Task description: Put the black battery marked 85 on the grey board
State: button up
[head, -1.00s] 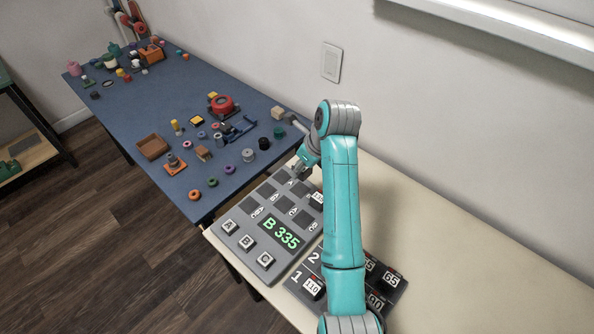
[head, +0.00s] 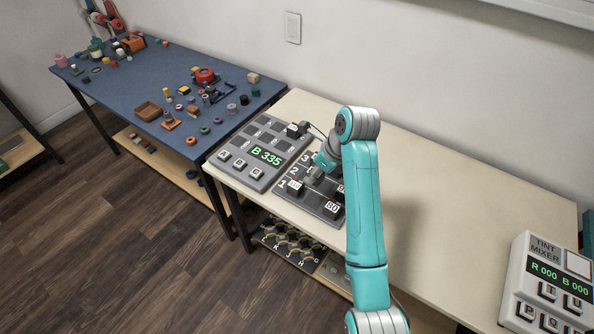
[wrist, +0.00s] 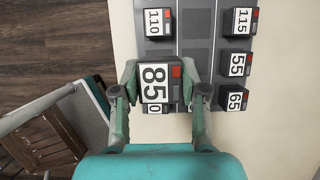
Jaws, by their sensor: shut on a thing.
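The black battery marked 85 (wrist: 155,82) is between the fingers of my gripper (wrist: 160,92) in the wrist view, its white label facing up with a red patch beside it. My gripper is shut on it. In the head view my gripper (head: 314,176) is over the dark numbered rack (head: 313,202), and the battery cannot be made out there. The grey board (head: 239,155) lies left of the rack, with a green B 335 display and several dark slots. A black battery (head: 296,130) is at its far right corner.
In the wrist view, batteries marked 110 (wrist: 158,22), 115 (wrist: 239,20), 55 (wrist: 237,63) and 65 (wrist: 237,100) sit in the rack. Another is partly hidden below the held battery. A tint mixer (head: 545,285) stands at the right; the table between is clear.

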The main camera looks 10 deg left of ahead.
aim_at(310, 199)
jog(key=shift+s+d+f, duration=0.1)
jog(key=shift+s+f, duration=0.1)
jog(key=shift+f, duration=4.3)
jog(key=shift+f, duration=0.5)
jog(key=o, duration=1.3)
jog(key=shift+r, duration=0.15)
jog(key=v, duration=1.1)
jog(key=shift+d+r, duration=0.2)
jog(key=shift+r, duration=0.1)
